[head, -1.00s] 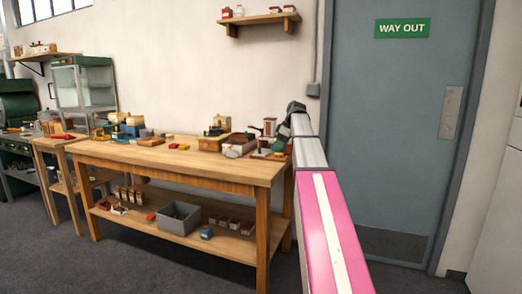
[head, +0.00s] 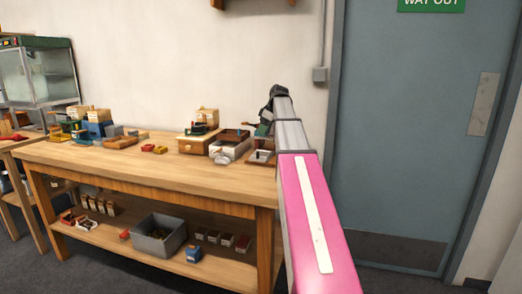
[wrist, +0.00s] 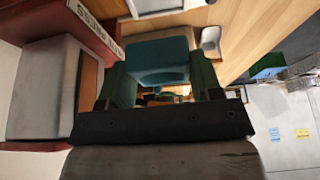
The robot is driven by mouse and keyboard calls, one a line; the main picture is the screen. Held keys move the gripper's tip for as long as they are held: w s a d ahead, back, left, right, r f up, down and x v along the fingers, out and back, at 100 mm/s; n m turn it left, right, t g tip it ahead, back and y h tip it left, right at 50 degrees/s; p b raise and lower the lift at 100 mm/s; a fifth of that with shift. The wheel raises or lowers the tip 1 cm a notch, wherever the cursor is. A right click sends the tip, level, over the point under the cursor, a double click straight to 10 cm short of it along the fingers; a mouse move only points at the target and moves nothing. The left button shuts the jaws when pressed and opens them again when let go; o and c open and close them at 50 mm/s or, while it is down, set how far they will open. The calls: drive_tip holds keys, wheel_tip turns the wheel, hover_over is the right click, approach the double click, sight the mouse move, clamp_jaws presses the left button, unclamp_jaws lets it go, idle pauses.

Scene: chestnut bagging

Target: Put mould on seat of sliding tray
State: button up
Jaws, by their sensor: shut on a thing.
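My gripper (wrist: 160,56) is shut on a teal block, which I take for the mould (wrist: 157,76); it sits between the two green fingers in the wrist view. In the head view my gripper is at the far end of my arm, above the right end of the wooden bench, and the mould cannot be made out clearly there. A small white-topped piece on a wooden board (head: 262,157) lies below my gripper and may be the sliding tray. A pale tray edge (wrist: 158,5) shows at the top of the wrist view. I cannot make out the seat.
A grey block (wrist: 40,90) and a red lettered piece (wrist: 100,15) are close left of my gripper in the wrist view. The bench front is clear.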

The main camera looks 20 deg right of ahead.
sight(261, 154)
wheel_tip(261, 154, down, 9)
idle(0.4)
drive_tip(key=shift+f, duration=0.1)
drive_tip(key=o, duration=1)
drive_tip(key=shift+o, duration=0.2)
drive_tip(key=v, duration=1.2)
